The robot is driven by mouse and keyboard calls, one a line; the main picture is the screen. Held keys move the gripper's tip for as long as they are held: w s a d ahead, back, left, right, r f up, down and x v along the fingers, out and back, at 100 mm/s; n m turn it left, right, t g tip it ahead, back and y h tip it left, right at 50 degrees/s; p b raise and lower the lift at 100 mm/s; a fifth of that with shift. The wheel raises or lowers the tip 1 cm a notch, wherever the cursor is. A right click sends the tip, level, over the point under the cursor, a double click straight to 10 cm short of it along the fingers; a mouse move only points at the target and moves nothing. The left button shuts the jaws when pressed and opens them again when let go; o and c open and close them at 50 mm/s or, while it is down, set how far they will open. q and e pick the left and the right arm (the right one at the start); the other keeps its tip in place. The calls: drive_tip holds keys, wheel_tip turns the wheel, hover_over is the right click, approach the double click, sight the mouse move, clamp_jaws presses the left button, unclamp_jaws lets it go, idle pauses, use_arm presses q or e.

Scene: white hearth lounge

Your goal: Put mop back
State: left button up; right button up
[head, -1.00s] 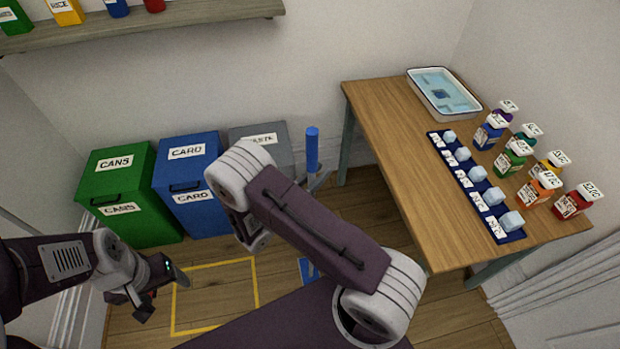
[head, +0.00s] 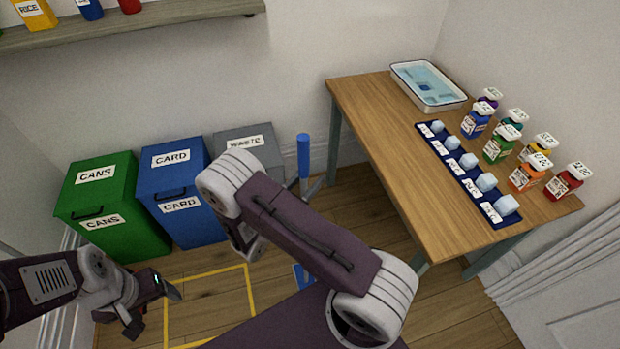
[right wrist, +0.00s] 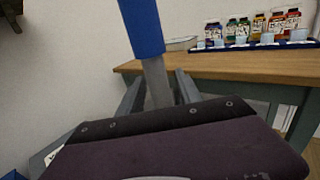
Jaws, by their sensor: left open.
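The mop's blue handle (head: 303,157) stands upright behind my right arm in the head view. In the right wrist view its blue grip (right wrist: 143,25) and grey shaft (right wrist: 157,82) rise between the two fingers of my right gripper (right wrist: 160,92). The fingers lie close along both sides of the shaft and look shut on it. In the head view my right arm hides most of that gripper and the lower shaft. The mop's head cannot be made out. My left gripper (head: 152,308) is open and empty at lower left, in front of the bins.
Green cans (head: 97,212), blue card (head: 176,225) and grey waste (head: 235,138) bins stand along the wall. A yellow outline (head: 205,272) marks the floor, with a blue patch (head: 302,280) beside it. A wooden table (head: 385,150) at right bears a tray (head: 462,100) and several bottles.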

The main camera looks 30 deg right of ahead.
drive_tip(key=v, duration=1.2)
drive_tip(key=s+d+f+m+g+y, duration=0.2)
drive_tip(key=s+d+m+g+y, duration=0.3)
drive_tip(key=s+m+g+y, duration=0.55)
drive_tip(key=a+r+m+t+y, duration=0.1)
drive_tip(key=m+y, duration=0.1)
drive_tip(key=m, duration=0.2)
drive_tip(key=w+a+m+t+y, duration=0.1)
drive_tip(key=m+t+y, duration=0.1)
drive_tip(key=m, duration=0.2)
drive_tip(key=w+a+r+m+t+y, duration=0.1)
drive_tip(key=m+y, duration=0.1)
drive_tip(key=m, duration=0.2)
drive_tip(key=shift+a+r+m, duration=0.35)
